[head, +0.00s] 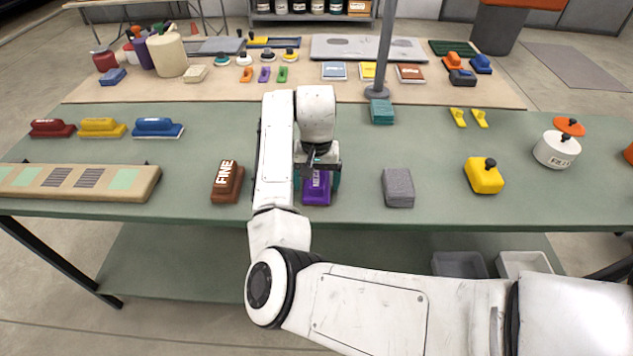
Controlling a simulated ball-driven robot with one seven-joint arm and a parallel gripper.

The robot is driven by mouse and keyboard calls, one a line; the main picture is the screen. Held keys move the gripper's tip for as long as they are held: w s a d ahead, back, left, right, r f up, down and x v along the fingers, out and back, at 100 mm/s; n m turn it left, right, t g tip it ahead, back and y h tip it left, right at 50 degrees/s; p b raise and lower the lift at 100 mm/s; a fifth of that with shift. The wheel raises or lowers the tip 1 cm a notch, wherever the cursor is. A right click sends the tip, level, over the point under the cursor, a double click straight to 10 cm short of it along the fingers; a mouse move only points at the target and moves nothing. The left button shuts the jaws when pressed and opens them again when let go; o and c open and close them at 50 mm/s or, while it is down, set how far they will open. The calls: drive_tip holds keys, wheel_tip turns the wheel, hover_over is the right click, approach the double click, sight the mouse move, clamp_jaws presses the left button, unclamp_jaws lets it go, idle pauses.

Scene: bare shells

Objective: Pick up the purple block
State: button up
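The purple block (316,196) sits near the front edge of the green table, with pale lettering on its top. My gripper (318,176) points down right at the block, at the end of my white arm. Dark and teal parts show at both sides of the block, close against it. The gripper covers the block's far part. I cannot tell whether the fingers are closed on the block or only beside it, or whether the block touches the table.
A brown block marked FINE (227,183) stands left of the purple block, and a grey block (398,187) stands right. A yellow block (484,176) is farther right. A long sanding board (75,181) lies left. A grey post (386,50) rises behind. The green tabletop (440,150) has free room.

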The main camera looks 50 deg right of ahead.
sight(316, 173)
drive_tip(key=c, duration=1)
drive_tip(key=shift+r, duration=0.1)
drive_tip(key=shift+r, duration=0.45)
wheel_tip(316, 173, up, 2)
drive_tip(key=shift+r+b, duration=0.1)
drive_tip(key=shift+b, duration=0.2)
drive_tip(key=s+a+r+p, duration=0.1)
drive_tip(key=s+r, duration=0.2)
drive_tip(key=s, duration=0.1)
drive_tip(key=s+a+r+p, duration=0.1)
drive_tip(key=s+a+r, duration=0.1)
drive_tip(key=s+r, duration=0.1)
drive_tip(key=s+a+r+p, duration=0.1)
drive_tip(key=s+a+r, duration=0.1)
drive_tip(key=s, duration=0.4)
drive_tip(key=shift+a+r, duration=0.15)
drive_tip(key=shift+r, duration=0.75)
